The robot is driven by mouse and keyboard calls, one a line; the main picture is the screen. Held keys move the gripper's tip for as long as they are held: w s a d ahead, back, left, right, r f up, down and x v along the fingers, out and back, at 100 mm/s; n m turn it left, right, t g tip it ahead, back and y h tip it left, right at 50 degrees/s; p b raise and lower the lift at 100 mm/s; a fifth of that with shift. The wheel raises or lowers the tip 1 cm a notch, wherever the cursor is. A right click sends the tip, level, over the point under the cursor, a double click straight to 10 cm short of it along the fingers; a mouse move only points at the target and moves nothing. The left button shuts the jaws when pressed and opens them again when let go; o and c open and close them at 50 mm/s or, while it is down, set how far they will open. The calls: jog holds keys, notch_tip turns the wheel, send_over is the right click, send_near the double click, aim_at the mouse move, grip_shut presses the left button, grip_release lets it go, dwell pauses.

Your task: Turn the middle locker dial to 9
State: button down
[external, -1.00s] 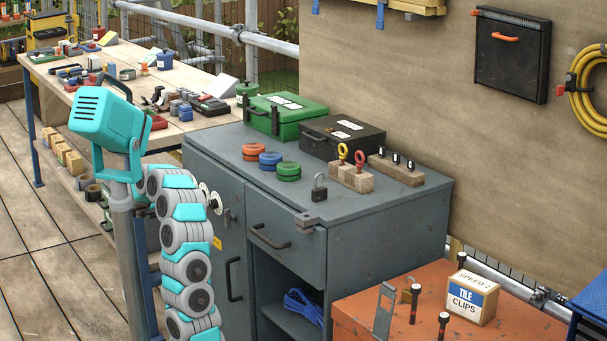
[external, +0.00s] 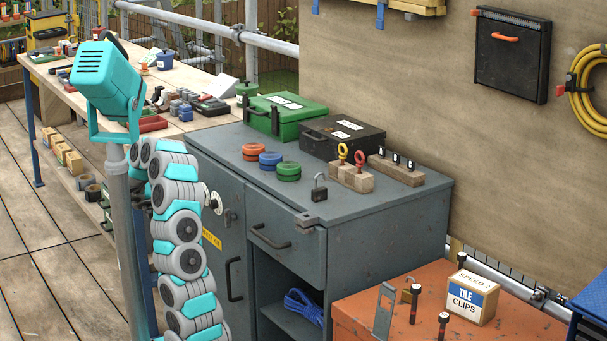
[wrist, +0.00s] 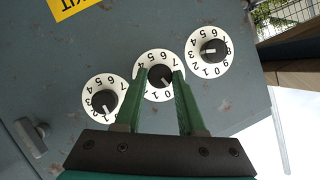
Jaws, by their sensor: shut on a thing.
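The middle dial (wrist: 143,90) is a white disc with dark digits and a black knob in the wrist view, set between two similar dials on the grey locker door. The digits appear upside down there. Its white pointer mark leans to the lower right in the picture, near the 0; the exact digit is hard to read. My gripper (wrist: 161,76) has its two green fingers on either side of the black knob, shut on it. In the external view my arm hides my gripper and most of the dials; one dial (external: 215,203) shows beside the arm.
The other dials are the left dial (wrist: 90,93) and the right dial (wrist: 219,61), both close to the fingers. A door handle (wrist: 30,138) stands out at the lower left. The grey cabinet (external: 350,235) carries cases, coloured rings and a padlock (external: 319,188) on top.

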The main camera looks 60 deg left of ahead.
jog(key=n+h, duration=0.1)
jog(key=n, duration=0.1)
jog(key=shift+a+r+n+h, duration=0.1)
jog(key=shift+a+n+h, duration=0.05)
jog(key=shift+n+h, duration=0.2)
dwell(0.4)
jog(key=c, duration=0.5)
grip_release()
jog(key=a+v, duration=0.1)
jog(key=v, duration=0.6)
jog(key=shift+s+d+r, duration=0.25)
jog(key=shift+s+d, duration=0.05)
jog(key=shift+d, duration=0.15)
jog(key=shift+w, duration=0.1)
